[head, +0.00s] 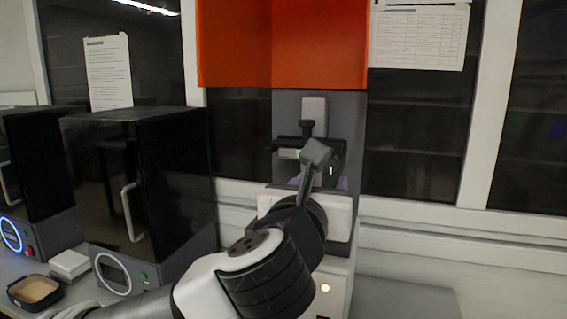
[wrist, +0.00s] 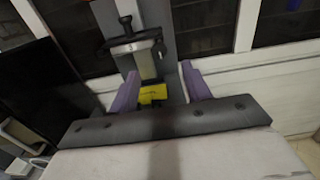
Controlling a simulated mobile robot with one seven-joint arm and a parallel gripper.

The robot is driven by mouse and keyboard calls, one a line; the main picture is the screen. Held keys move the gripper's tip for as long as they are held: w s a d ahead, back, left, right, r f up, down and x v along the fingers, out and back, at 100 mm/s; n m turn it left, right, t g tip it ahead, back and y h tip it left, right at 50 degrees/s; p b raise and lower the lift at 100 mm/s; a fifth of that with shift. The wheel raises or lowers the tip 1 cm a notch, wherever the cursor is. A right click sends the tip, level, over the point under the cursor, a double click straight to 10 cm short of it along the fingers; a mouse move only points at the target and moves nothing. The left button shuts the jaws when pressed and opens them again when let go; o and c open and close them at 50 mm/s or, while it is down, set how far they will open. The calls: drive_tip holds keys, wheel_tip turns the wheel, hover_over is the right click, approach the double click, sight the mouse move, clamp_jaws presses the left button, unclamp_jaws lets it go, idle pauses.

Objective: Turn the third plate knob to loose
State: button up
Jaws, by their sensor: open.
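In the wrist view, a black T-shaped knob (wrist: 126,24) stands on a dark bracket (wrist: 132,45) at the upper left, in front of a grey column. It looks like a plate knob; I cannot tell its turn position. In the head view, the dark bracket (head: 290,141) shows on the machine under the raised orange cover (head: 281,42). My gripper (wrist: 159,71) has its two purple fingers apart, with nothing held between them. The knob is beyond the fingertips and apart from them. In the head view my arm hides most of the gripper.
A yellow patch (wrist: 153,94) shows between the fingers. Two dark boxed machines with handles, the nearer one (head: 158,190) and another (head: 25,170), stand on the left. A small black tray (head: 35,291) and a white box (head: 69,263) lie before them. The right bench (head: 405,298) is clear.

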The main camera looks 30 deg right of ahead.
sight(331, 167)
drive_tip(key=p+x, duration=0.1)
drive_tip(key=x, duration=0.3)
drive_tip(key=p+x, duration=0.1)
drive_tip(key=x, duration=0.4)
drive_tip(key=p+x, duration=0.1)
drive_tip(key=x, duration=0.4)
drive_tip(key=shift+w+a+f+p, duration=0.1)
drive_tip(key=shift+w+f+p, duration=0.05)
drive_tip(key=shift+f+p, duration=0.2)
drive_tip(key=c, duration=1)
